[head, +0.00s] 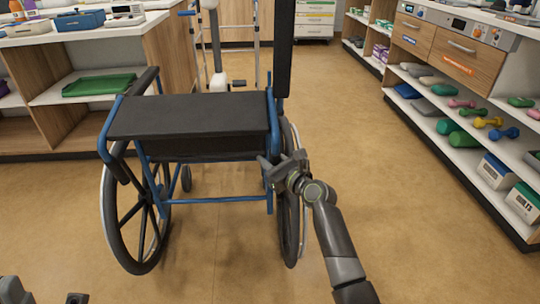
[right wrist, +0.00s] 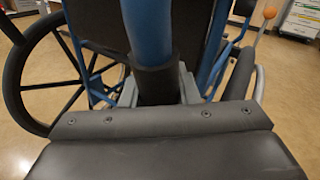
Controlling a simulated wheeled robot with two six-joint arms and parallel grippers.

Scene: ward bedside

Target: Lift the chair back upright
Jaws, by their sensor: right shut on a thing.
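A wheelchair (head: 205,199) with a blue frame and black padding stands on its two large wheels in the head view. A black padded panel (head: 190,117) lies nearly flat across its top. A tall dark upright piece (head: 283,50) rises at its right; I cannot tell which part it is. My right gripper (head: 270,172) is at the right side of the frame. In the right wrist view it is shut around a black sleeve (right wrist: 155,82) on a blue tube (right wrist: 148,30). Grey parts of my left arm show at the bottom left; its jaws cannot be made out.
A shelf unit with a green tray (head: 98,85) stands at the left. Shelves with dumbbells (head: 488,122) and boxes line the right. A metal walking-type frame (head: 228,45) stands behind the chair. The floor right of the chair is clear.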

